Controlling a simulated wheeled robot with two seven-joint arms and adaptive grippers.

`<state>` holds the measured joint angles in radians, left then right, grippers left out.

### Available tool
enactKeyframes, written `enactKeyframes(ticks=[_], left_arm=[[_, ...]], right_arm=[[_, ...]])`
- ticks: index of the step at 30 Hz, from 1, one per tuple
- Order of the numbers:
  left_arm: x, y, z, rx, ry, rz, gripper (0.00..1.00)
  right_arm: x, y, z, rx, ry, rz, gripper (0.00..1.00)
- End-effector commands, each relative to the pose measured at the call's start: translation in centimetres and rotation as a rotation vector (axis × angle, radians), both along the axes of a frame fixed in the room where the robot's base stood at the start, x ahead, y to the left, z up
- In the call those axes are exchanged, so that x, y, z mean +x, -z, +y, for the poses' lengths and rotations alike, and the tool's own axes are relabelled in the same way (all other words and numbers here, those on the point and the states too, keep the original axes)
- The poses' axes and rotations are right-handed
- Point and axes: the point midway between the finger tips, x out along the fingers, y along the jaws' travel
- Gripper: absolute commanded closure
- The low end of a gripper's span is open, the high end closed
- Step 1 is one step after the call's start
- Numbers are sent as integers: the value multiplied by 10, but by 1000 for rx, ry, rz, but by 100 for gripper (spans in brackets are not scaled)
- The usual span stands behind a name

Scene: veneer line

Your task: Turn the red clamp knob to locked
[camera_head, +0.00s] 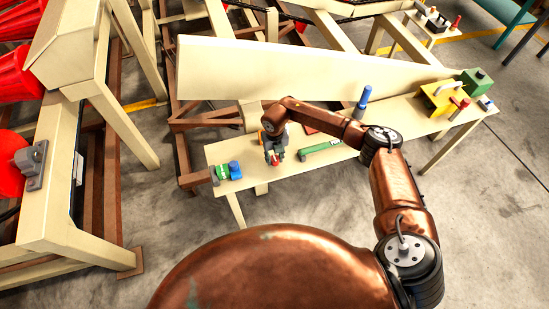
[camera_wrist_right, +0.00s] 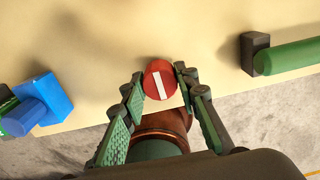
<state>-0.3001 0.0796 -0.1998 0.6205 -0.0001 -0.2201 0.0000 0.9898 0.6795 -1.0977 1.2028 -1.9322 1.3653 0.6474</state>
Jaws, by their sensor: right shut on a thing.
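The red clamp knob (camera_wrist_right: 151,83) is a round red disc with a white bar across its face, near the front edge of the cream bench. In the wrist view the bar runs nearly upright, its top leaning slightly left. My right gripper (camera_wrist_right: 164,84) is shut on the knob, with one green-padded finger on each side of it. In the head view my right gripper (camera_head: 275,157) points down at the bench's left part and mostly hides the knob, leaving a little red showing. No locked mark is readable. My left gripper is not in view.
A blue and green fitting (camera_head: 234,170) sits left of the gripper, and a green bar (camera_head: 318,149) lies to the right. A blue upright handle (camera_head: 363,98) and a yellow block (camera_head: 443,97) stand farther right. A long cream panel (camera_head: 290,70) rises behind the bench.

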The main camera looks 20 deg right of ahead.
Motion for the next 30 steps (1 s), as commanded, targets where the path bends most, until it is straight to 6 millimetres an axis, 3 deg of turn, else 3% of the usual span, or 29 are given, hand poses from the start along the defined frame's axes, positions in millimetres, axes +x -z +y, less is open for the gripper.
enactKeyframes(ticks=[12, 13, 15, 20, 30], left_arm=[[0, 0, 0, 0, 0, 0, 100], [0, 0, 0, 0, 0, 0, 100], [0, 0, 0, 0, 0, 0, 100], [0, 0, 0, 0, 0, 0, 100], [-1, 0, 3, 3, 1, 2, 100]], right_arm=[[1, -1, 0, 1, 10, -2, 96], [1, -1, 0, 1, 10, -2, 71], [1, 0, 0, 1, 9, -2, 66], [1, 0, 0, 0, 8, -1, 55], [1, -4, 0, 1, 7, -2, 54]])
